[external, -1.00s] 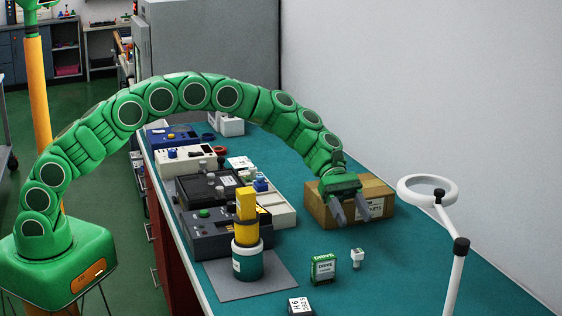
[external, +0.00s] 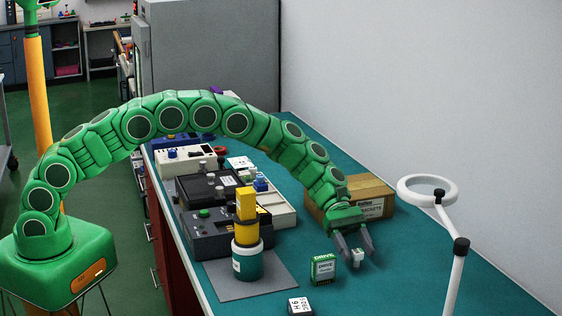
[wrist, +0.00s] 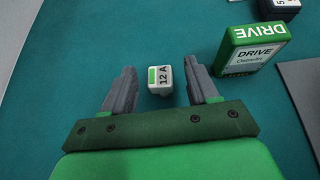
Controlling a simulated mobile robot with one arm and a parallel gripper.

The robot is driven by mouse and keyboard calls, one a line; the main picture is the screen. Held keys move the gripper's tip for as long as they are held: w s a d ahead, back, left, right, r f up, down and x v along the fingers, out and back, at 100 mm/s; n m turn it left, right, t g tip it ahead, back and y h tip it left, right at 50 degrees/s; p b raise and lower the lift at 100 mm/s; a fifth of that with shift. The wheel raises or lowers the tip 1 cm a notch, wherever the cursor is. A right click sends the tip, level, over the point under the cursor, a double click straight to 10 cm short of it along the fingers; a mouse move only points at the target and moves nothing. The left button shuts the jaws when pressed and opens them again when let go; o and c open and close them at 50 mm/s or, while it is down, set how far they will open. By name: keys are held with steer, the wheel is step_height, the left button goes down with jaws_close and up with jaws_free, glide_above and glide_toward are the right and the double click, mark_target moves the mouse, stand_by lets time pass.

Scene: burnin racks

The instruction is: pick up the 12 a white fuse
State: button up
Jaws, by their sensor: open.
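The 12 A white fuse (wrist: 160,80) stands on the teal bench mat, its label with a green patch facing up in the wrist view. It also shows in the external view (external: 358,258), small and white. My gripper (wrist: 160,82) is open, with one grey finger on each side of the fuse and a gap on both sides. In the external view my gripper (external: 356,256) points down at the fuse. I cannot tell how far the fingertips are above the mat.
A green DRIVE box (wrist: 252,50) stands close beside the right finger in the wrist view. A dark block with a white label (external: 300,306) lies nearer the front. A cardboard box (external: 372,196) is behind my gripper. A ring lamp (external: 427,190) stands at right.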

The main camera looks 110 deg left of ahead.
mark_target(357, 260)
steer(key=shift+x, duration=1.5)
steer(key=shift+r, duration=0.1)
steer(key=c, duration=1.1)
